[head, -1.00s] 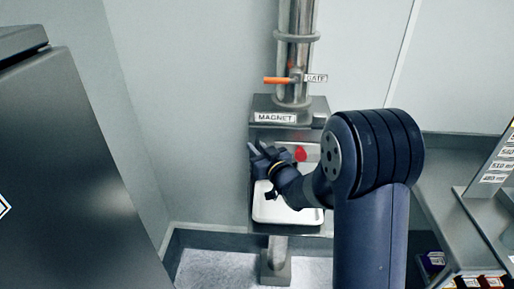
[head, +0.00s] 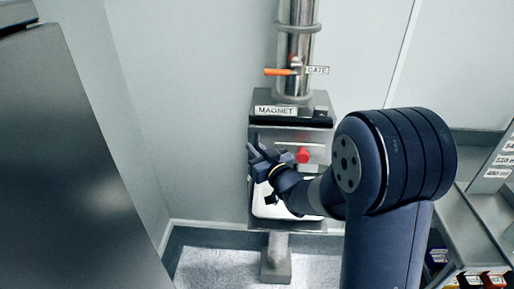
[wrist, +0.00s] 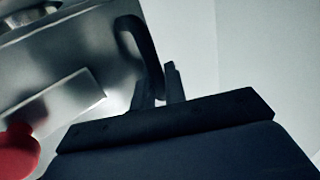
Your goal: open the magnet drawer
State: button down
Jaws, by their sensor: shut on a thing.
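The magnet housing (head: 318,105) is a grey metal box on the vertical pipe, with a "MAGNET" label (head: 276,111) on top. Below it is the drawer front with a red knob (head: 303,155); the knob also shows at the lower left in the wrist view (wrist: 18,150). My gripper (head: 256,153) is at the left side of the drawer front. In the wrist view, a dark curved handle (wrist: 138,38) runs down between the fingers of my gripper (wrist: 159,88), which is shut on it. My arm hides part of the drawer front's right side.
A white tray (head: 268,209) sits below the drawer, partly behind my wrist. An orange gate lever (head: 280,72) is on the pipe above. A dark cabinet (head: 70,170) stands at the left, and metal shelving (head: 468,215) at the right.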

jog(key=s+b, duration=0.5)
jog(key=s, duration=0.7)
jog(key=shift+s+a, duration=0.25)
jog(key=c, duration=1.8)
grip_release()
jog(key=shift+s+d, duration=0.1)
jog(key=v, duration=1)
jog(key=shift+s+d, duration=0.1)
jog(key=shift+s, duration=0.15)
